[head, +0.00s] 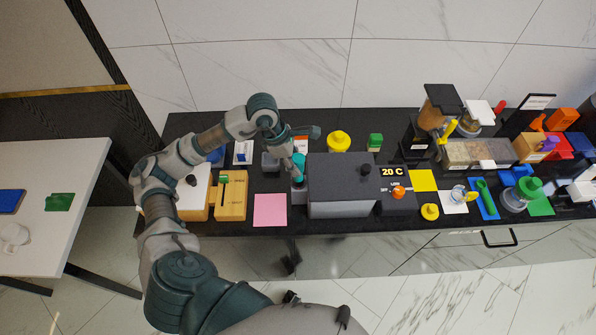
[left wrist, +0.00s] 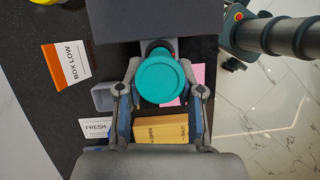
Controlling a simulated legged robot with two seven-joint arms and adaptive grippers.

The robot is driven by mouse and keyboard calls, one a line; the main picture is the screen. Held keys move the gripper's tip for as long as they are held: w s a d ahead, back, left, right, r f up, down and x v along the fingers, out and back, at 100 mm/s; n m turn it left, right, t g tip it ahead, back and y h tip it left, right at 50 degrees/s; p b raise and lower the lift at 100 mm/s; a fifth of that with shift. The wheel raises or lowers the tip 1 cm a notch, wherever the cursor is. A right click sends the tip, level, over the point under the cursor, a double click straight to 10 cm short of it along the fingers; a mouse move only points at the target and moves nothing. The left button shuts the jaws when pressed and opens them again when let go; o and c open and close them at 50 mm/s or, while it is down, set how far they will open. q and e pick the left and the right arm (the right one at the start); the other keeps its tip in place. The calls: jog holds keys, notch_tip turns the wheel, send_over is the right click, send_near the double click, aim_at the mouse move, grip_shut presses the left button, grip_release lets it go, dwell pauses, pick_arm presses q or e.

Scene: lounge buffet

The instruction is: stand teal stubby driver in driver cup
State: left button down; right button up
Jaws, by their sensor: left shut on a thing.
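The teal stubby driver (left wrist: 163,80) shows in the left wrist view as a round teal handle end between the fingers. My left gripper (head: 298,176) is shut on it, left of the dark grey box. In the head view the teal driver (head: 299,161) is partly covered by the gripper. A small grey open-topped holder (head: 269,162) stands just left of the gripper and may be the driver cup. It also shows in the left wrist view (left wrist: 103,96), beside the left finger and apart from the driver. The driver's lower end is hidden. My right gripper is not in view.
The large dark grey box (head: 343,185) stands close right of the gripper. A pink sheet (head: 270,210) and a wooden block (head: 231,196) lie to the left. An orange-and-white sign (left wrist: 65,67) stands behind. The right counter is crowded.

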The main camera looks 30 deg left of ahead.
aim_at(298, 158)
pick_arm(q)
jog(key=shift+r, duration=0.1)
jog(key=shift+r+p, duration=1.6)
jog(key=shift+r, duration=0.8)
